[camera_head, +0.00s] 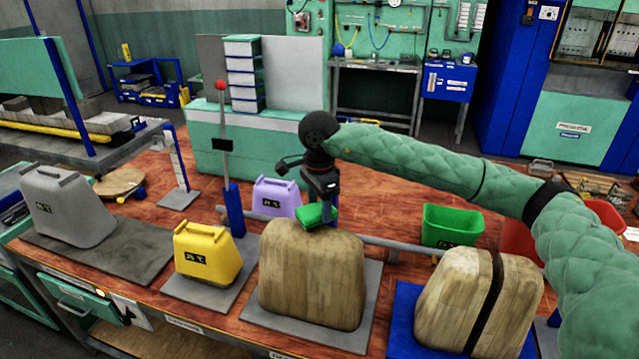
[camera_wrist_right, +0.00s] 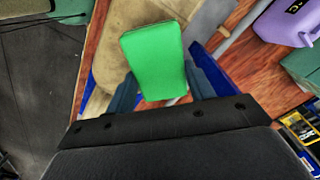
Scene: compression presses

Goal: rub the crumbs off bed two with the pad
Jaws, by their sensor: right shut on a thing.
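The green pad (camera_head: 314,217) is held in my right gripper (camera_head: 322,200), at the back top edge of a wood-grained block (camera_head: 312,275). I cannot tell whether it touches the block. In the right wrist view the pad (camera_wrist_right: 155,58) sits between the two dark blue fingers, which are shut on it. The block stands on a grey plate (camera_head: 369,292). A second, split block (camera_head: 455,300) with a dark gap stands on a blue plate (camera_head: 405,300) to the right. I see no label naming bed two and make out no crumbs. My left gripper is not in view.
A yellow canister (camera_head: 207,251), a grey canister (camera_head: 66,206) and a purple canister (camera_head: 277,197) stand on the red-brown bench. A lever with a red knob (camera_head: 221,86) rises behind the yellow one. Green (camera_head: 452,225) and red (camera_head: 520,240) bins stand right, below my right arm.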

